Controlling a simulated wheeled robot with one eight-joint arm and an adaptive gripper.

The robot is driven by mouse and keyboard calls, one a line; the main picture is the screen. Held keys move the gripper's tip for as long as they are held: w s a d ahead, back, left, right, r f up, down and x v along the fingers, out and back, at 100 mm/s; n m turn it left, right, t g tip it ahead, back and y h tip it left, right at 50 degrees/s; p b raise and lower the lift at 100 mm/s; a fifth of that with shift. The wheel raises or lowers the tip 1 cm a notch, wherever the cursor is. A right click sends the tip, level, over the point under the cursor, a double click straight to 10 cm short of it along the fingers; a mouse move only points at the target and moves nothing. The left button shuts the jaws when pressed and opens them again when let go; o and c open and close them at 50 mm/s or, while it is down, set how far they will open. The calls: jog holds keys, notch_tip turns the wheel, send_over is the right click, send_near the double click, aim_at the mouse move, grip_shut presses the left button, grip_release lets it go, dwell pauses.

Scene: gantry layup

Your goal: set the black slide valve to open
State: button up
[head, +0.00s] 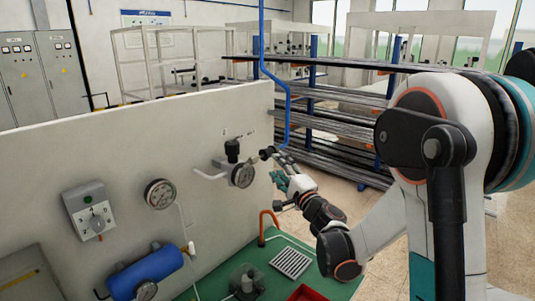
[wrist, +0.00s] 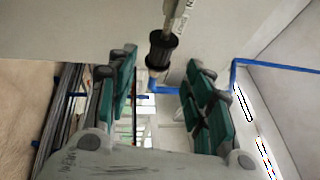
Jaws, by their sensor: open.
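The black slide valve (wrist: 163,48) shows in the wrist view as a ribbed black sleeve on a pale rod with printed lettering. It is between the tips of my gripper (wrist: 162,62), with a visible gap to the finger on each side. In the head view the valve (head: 266,153) is a small dark piece at the end of a fitting, right of the panel gauge. My gripper (head: 278,166) is open beside it, teal pads facing each other. I cannot tell how far along the rod the sleeve sits or how deep it is between the fingers.
A regulator with a black knob (head: 232,147) and gauge is close left of my gripper. A blue pipe (head: 286,115) runs down behind it. The pale panel (head: 110,150) fills the left.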

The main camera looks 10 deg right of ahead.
aim_at(270, 156)
jog(key=x, duration=0.9)
jog(key=shift+w+r, duration=0.1)
jog(key=shift+r, duration=0.05)
